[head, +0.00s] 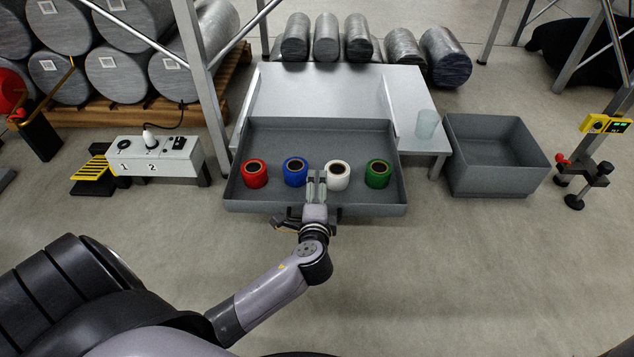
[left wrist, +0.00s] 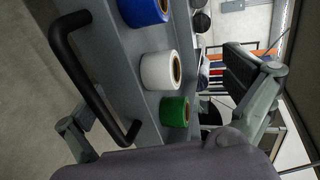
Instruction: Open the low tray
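The low tray (head: 225,185) is a wide grey open tray, sticking out from under the light grey table with its inside in plain view. A red roll (head: 254,173), a blue roll (head: 295,171), a white roll (head: 337,175) and a green roll (head: 378,173) stand in it. In the left wrist view, a black bar handle (left wrist: 83,85) is on the tray's front wall. My left gripper (head: 316,180) is at the middle of the tray's front edge. Its fingers are spread wide in the left wrist view, and it holds nothing that I can see. My right gripper is out of view.
The light grey table (head: 320,90) stands behind the tray, with a clear cup (head: 427,124) at its right. A grey bin (head: 497,165) is to the right. A control box (head: 155,157) stands to the left. The floor in front is clear.

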